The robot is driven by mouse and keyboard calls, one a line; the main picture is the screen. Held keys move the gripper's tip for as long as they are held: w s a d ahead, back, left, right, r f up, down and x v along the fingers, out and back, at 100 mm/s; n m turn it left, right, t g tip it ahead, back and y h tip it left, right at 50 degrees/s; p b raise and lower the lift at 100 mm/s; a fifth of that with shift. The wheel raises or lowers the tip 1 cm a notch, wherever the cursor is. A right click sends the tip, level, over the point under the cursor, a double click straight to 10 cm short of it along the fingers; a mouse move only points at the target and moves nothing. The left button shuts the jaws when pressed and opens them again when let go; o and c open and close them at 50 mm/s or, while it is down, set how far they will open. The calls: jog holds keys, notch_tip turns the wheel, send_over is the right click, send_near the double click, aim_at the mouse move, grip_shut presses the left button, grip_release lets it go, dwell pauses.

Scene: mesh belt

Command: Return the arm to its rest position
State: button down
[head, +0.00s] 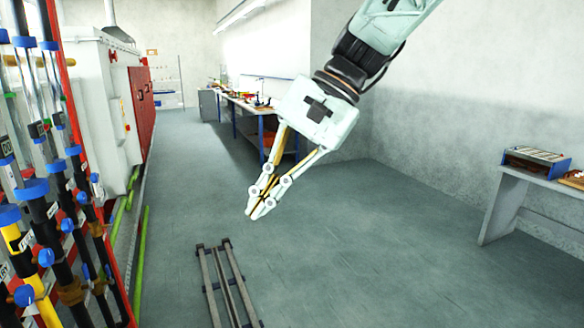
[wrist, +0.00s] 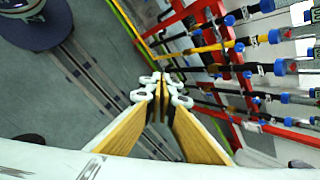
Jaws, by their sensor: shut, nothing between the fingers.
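My gripper (head: 259,213) hangs in the middle of the head view, above the floor, pointing down and to the left. Its fingers are closed together with nothing between them. In the wrist view the gripper (wrist: 161,80) shows from behind, its yellow inner pads and white knuckles meeting at the tips. It touches nothing in either view. My arm reaches in from the top right of the head view.
A red rack (head: 74,100) with blue-capped tubes stands at the left; it also fills the wrist view's right side (wrist: 228,72). Floor rails (head: 224,283) lie below my gripper. A side table (head: 505,205) stands at right, a workbench (head: 262,108) behind. The floor between is clear.

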jog(key=s+d+f+n+t+h, duration=0.2)
jog(key=s+d+f+h, duration=0.1)
jog(key=s+d, duration=1)
jog(key=s+d+f+n+t+h, duration=0.1)
jog(key=s+d+f+t+h, duration=0.1)
jog(key=s+d, duration=1.1)
jog(key=shift+d+f+n+t+h, duration=0.4)
jog(key=shift+d+t+h, duration=0.15)
jog(key=shift+t+h, duration=0.2)
jog(key=shift+a, duration=0.1)
